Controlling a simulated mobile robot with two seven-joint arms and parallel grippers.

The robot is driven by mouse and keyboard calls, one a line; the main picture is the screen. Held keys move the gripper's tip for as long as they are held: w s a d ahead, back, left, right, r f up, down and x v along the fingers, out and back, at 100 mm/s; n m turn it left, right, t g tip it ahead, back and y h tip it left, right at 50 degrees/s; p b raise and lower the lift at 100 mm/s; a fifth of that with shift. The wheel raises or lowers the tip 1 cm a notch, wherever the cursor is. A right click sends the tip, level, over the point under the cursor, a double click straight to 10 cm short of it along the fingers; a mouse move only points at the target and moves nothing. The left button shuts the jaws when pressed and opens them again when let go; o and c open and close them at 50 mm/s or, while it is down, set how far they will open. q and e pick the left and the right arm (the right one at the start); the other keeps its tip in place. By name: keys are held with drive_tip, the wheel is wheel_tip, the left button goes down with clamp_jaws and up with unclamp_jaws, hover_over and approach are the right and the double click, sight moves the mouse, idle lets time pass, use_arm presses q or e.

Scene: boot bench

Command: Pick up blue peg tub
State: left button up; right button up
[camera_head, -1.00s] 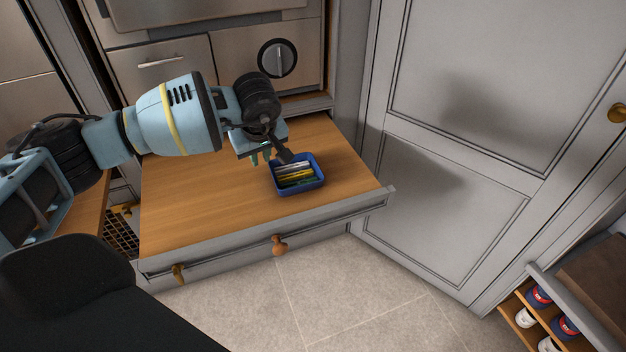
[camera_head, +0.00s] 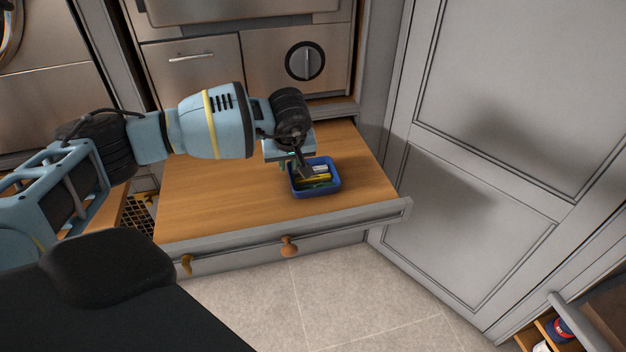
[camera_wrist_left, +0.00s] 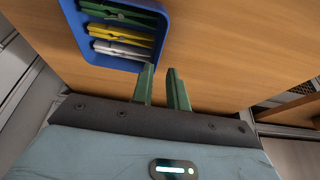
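The blue peg tub (camera_head: 335,185) is a small open tub on the wooden top of a pulled-out unit. It holds green, yellow and white pegs (camera_head: 314,178). My left gripper (camera_head: 287,162) hangs at the tub's left and back side, its dark wrist part covering some of the tub. In the left wrist view the tub (camera_wrist_left: 163,50) is at upper left, and my left gripper's two green fingers (camera_wrist_left: 160,70) stand apart beside its near corner. Nothing clearly shows between them; whether a finger touches the tub cannot be told. My right gripper is out of view.
The pulled-out wooden surface (camera_head: 215,195) is otherwise bare and has a raised grey front edge (camera_head: 345,217). A grey panelled door (camera_head: 480,200) stands on the right. A rack with shoes (camera_head: 560,329) is at lower right. Tiled floor (camera_head: 320,295) lies in front.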

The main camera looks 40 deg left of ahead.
use_arm(q)
drive_tip(key=shift+d+x, duration=0.15)
drive_tip(key=shift+x, duration=1.1)
drive_tip(key=shift+d+x, duration=0.2)
drive_tip(key=shift+x, duration=1.1)
drive_tip(key=shift+s+f, duration=0.15)
drive_tip(key=shift+f, duration=0.1)
clamp_jaws()
